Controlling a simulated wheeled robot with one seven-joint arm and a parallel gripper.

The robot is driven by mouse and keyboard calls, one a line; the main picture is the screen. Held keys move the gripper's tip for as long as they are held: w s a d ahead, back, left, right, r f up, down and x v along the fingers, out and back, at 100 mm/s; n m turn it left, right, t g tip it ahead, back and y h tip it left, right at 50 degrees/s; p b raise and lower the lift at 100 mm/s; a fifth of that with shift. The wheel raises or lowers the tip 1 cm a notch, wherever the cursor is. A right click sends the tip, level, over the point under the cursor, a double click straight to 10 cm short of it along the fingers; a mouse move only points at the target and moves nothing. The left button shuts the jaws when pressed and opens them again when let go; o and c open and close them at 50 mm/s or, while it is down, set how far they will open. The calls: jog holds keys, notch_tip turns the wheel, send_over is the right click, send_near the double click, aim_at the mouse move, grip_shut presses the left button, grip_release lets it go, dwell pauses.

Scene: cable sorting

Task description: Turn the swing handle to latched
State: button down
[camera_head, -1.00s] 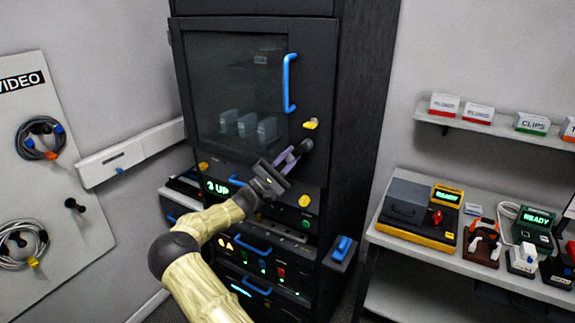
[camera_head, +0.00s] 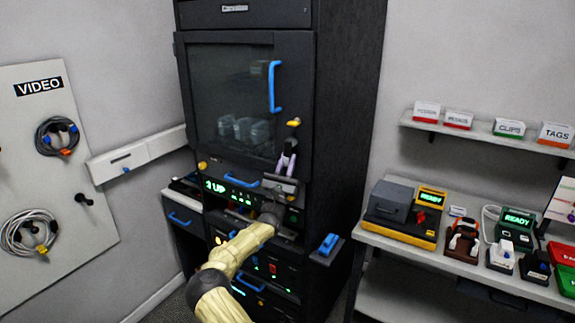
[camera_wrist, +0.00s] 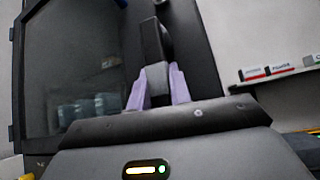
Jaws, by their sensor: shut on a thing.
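The black swing handle (camera_head: 291,143) is on the right edge of the dark cabinet door (camera_head: 196,75), below a yellow piece (camera_head: 293,122). It looks nearly upright in the head view. My gripper (camera_head: 287,160) has purple fingers shut on the handle from below, one on each side. In the wrist view, the handle (camera_wrist: 155,45) rises as a dark bar between the purple fingers (camera_wrist: 156,88). The fingers hide part of its lower end. The door looks closed against the cabinet. I cannot tell whether the handle is latched.
A blue door pull (camera_head: 272,86) stands above the handle. A yellow knob (camera_head: 202,166) is at the door's lower left. Lit equipment panels sit below the door. A bench (camera_head: 455,259) with devices is at the right, and a cable board (camera_head: 60,240) at the left.

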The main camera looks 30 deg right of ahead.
jog(key=shift+s+d+n+t+y, duration=0.2)
jog(key=shift+n+t+y, duration=0.3)
jog(key=shift+n, duration=0.4)
jog(key=c, duration=1.6)
grip_release()
jog(key=shift+w+a, duration=0.1)
jog(key=shift+w, duration=0.05)
jog(key=shift+o, duration=0.2)
jog(key=shift+d, duration=0.25)
jog(key=shift+a+f, duration=0.35)
jog(key=b+v, duration=0.4)
jog(key=v, duration=1.2)
jog(key=shift+s+a+f, duration=0.15)
jog(key=shift+s, duration=0.2)
jog(key=shift+w, duration=0.1)
